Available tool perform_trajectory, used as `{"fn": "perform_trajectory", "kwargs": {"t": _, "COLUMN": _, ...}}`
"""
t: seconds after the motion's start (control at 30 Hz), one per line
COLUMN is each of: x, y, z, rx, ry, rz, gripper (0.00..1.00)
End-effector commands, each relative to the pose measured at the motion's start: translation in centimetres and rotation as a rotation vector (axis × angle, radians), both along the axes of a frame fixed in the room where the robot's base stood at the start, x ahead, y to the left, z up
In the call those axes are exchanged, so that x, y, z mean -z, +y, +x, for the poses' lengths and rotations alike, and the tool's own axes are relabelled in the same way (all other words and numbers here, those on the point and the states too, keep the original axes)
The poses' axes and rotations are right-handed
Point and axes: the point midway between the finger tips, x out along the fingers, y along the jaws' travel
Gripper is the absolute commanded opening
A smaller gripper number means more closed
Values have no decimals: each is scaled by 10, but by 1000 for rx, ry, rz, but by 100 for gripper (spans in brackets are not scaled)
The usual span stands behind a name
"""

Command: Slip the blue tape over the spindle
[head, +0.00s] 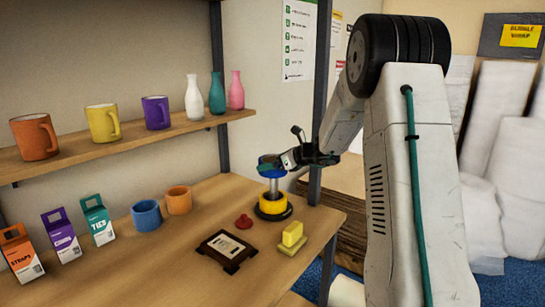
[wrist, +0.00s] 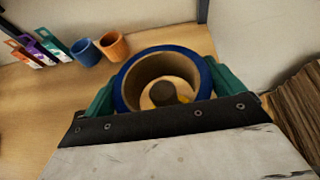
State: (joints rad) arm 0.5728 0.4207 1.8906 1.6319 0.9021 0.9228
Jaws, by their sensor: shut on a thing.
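The blue tape (head: 271,160) is a ring with a brown cardboard core. My gripper (head: 281,161) is shut on it, and the teal fingers press its outer sides in the wrist view (wrist: 123,82). The grey spindle (head: 273,186) stands upright on a dark base, with a yellow roll (head: 272,206) around its lower part. The tape is at the height of the spindle's top, well above the yellow roll. In the wrist view, a dark round top (wrist: 161,92) shows through the tape's hole, below its middle. I cannot tell whether the ring is around the spindle tip.
A red knobbed piece (head: 243,221), a dark framed plaque (head: 226,248) and a yellow block (head: 292,234) lie in front of the spindle. Blue and orange cups (head: 146,213) and several cartons (head: 61,234) stand left. A shelf (head: 130,135) with mugs and bottles runs above.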

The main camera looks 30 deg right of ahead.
Motion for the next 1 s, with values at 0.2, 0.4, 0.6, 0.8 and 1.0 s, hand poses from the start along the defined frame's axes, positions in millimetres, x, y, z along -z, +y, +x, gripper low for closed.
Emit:
{"fn": "perform_trajectory", "kwargs": {"t": 0.2, "x": 19, "y": 0, "z": 0, "rx": 0, "ry": 2, "rz": 2, "gripper": 67}}
{"fn": "perform_trajectory", "kwargs": {"t": 0.4, "x": 34, "y": 0, "z": 0, "rx": 1, "ry": 1, "rz": 2, "gripper": 67}}
{"fn": "perform_trajectory", "kwargs": {"t": 0.6, "x": 50, "y": 0, "z": 0, "rx": 0, "ry": 1, "rz": 2, "gripper": 67}}
{"fn": "perform_trajectory", "kwargs": {"t": 0.8, "x": 66, "y": 0, "z": 0, "rx": 0, "ry": 1, "rz": 2, "gripper": 67}}
{"fn": "perform_trajectory", "kwargs": {"t": 1.0, "x": 79, "y": 0, "z": 0, "rx": 0, "ry": 0, "rz": 2, "gripper": 67}}
